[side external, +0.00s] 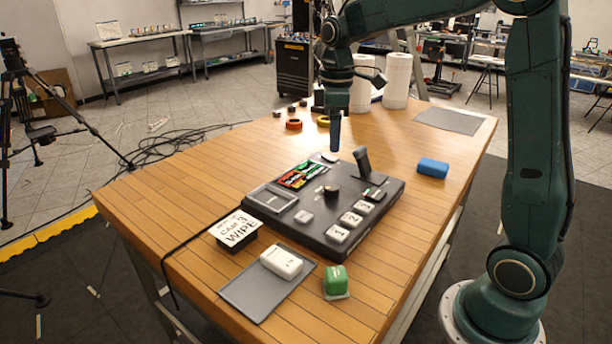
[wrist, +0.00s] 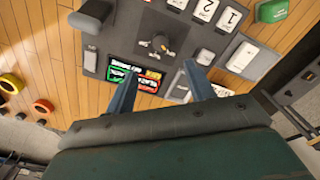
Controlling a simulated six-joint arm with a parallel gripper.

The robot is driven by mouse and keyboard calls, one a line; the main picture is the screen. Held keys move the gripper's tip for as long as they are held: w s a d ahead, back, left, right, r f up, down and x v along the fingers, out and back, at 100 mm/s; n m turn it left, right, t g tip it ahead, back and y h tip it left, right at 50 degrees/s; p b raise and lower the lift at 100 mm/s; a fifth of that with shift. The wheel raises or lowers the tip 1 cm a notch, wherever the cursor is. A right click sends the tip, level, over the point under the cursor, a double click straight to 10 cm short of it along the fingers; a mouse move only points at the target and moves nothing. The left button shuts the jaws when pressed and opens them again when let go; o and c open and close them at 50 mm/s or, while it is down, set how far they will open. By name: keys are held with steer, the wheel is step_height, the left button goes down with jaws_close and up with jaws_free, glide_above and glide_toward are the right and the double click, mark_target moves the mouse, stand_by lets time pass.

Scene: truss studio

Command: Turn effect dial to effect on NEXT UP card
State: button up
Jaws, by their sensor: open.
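The black effect dial (side external: 331,191) stands on the dark control console (side external: 312,240); it also shows in the wrist view (wrist: 159,44). Which effect it points at I cannot tell. The card (side external: 236,229) stands at the console's left front and reads CAM 3 and WIPE; its small top line is hard to read. A panel of coloured labels (side external: 303,174) lies behind the dial; it also shows in the wrist view (wrist: 135,77). My gripper (side external: 335,147) is above the console's rear part, apart from the dial. In the wrist view its fingers (wrist: 160,79) are spread and empty.
A raised black lever (side external: 362,160) stands right of the dial. White buttons 1, 2 and 3 (side external: 351,219) line the right front. A white object (side external: 281,262) sits on a grey mat (side external: 247,298). A green object (side external: 335,280), blue block (side external: 433,167) and tape rolls (side external: 293,124) surround the console.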

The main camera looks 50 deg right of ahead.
mark_target(332, 187)
step_height(332, 187, down, 13)
steer(key=shift+r, duration=0.2)
stand_by(0.4)
steer(key=c, duration=1)
